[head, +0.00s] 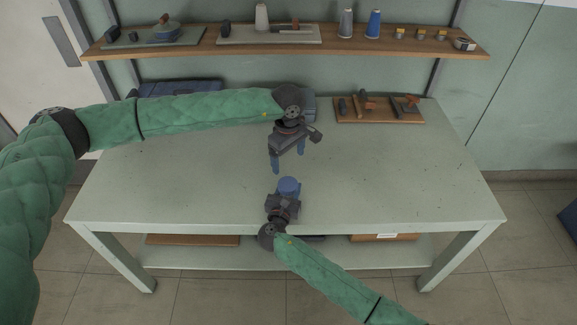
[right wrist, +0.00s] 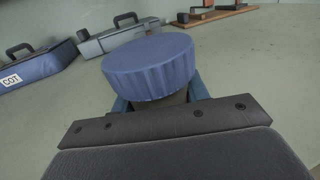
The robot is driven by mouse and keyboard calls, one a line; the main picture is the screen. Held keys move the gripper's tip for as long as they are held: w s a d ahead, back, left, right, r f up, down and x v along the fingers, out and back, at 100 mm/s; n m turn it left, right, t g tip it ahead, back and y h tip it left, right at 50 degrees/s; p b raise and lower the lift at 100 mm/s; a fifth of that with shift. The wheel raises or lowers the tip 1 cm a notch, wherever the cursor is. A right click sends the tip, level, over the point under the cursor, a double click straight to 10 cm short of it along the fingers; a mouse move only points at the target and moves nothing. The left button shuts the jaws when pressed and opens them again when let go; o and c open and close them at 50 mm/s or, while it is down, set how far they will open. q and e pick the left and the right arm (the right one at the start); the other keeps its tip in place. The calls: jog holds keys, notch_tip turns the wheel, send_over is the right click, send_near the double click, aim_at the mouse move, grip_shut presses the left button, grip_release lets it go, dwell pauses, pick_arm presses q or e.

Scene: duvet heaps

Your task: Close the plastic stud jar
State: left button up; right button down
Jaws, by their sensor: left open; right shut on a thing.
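The stud jar, topped by a ribbed blue lid (head: 289,184), is near the front middle of the table. The lid (right wrist: 149,66) fills the upper middle of the right wrist view, and the jar body below it is mostly hidden. I cannot tell how tightly the lid sits. My right gripper (head: 286,197) is shut on the jar from the front, with its blue fingers (right wrist: 160,98) on either side below the lid. My left gripper (head: 287,159) is open and empty, pointing down just behind and above the jar, apart from the lid.
A blue case (right wrist: 38,76) with a label and a grey case (right wrist: 118,38) stand at the table's back. A wooden tool board (head: 380,117) lies at the back right. A shelf (head: 285,47) with spools and tools runs along the wall. The table's sides (head: 420,180) are clear.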

pick_arm(q)
jog(key=shift+r, duration=0.5)
pick_arm(e)
jog(key=c, duration=0.7)
grip_release()
jog(key=shift+o, duration=0.2)
jog(key=shift+s+a+f, duration=0.15)
jog(key=shift+s, duration=0.35)
jog(key=b+v, duration=0.2)
jog(key=v, duration=0.3)
jog(key=shift+s+a+b, duration=0.1)
jog(key=shift+s+b, duration=0.2)
jog(key=shift+s, duration=0.05)
pick_arm(q)
jog(key=shift+f, duration=1.4)
pick_arm(e)
jog(key=shift+s+a, duration=0.1)
jog(key=shift+s, duration=0.4)
